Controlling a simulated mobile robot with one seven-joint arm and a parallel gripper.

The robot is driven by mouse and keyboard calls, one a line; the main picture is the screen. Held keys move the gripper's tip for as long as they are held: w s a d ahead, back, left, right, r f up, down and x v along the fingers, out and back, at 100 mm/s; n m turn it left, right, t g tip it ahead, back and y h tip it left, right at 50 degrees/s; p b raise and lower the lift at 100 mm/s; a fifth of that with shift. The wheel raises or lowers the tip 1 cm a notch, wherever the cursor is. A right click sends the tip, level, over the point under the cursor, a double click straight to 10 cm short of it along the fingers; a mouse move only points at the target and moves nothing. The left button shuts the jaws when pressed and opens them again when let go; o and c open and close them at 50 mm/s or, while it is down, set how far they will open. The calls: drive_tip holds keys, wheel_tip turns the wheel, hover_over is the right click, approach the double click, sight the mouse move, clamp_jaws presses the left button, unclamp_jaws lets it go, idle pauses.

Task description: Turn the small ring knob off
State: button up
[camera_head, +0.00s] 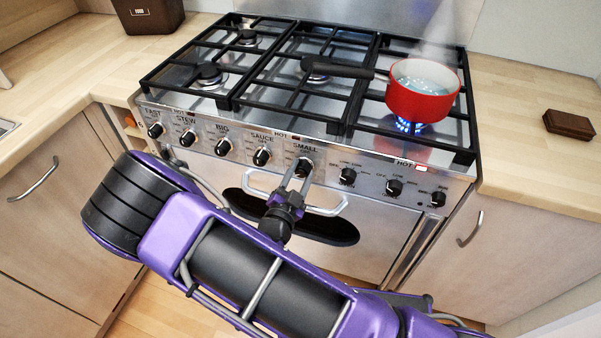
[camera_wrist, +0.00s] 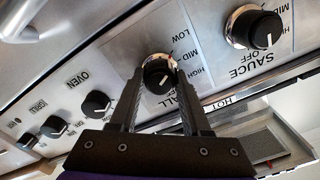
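The small ring knob (camera_head: 304,165) is a black knob with a white pointer line, under the SMALL label on the cooker's front panel. It also shows in the wrist view (camera_wrist: 158,73); its white line slants towards the label side, where the OFF word is partly hidden by a finger. My gripper (camera_head: 299,173) is at this knob. In the wrist view its two dark fingers (camera_wrist: 160,85) stand apart, one on each side of the knob. Whether they touch it I cannot tell.
The sauce knob (camera_wrist: 254,27) sits beside it; more knobs, including the oven knob (camera_wrist: 96,103), line the panel. A red pan (camera_head: 422,100) steams over a blue flame at the right. An oven handle (camera_head: 300,205) runs below the panel. A brown box (camera_head: 569,124) lies on the right worktop.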

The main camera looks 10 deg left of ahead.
clamp_jaws()
drive_tip(key=shift+m+p, duration=0.4)
drive_tip(key=m+p, duration=0.1)
drive_tip(key=m, duration=0.2)
drive_tip(key=shift+r+p, duration=0.1)
drive_tip(key=shift+p, duration=0.25)
drive_tip(key=m+p, duration=0.1)
drive_tip(key=m, duration=0.5)
drive_tip(key=shift+p, duration=0.4)
drive_tip(key=m, duration=0.7)
drive_tip(key=shift+f+m+p, duration=0.2)
drive_tip(key=shift+m+p, duration=0.1)
drive_tip(key=shift+m, duration=0.1)
drive_tip(key=m, duration=0.6)
drive_tip(key=shift+m, duration=0.3)
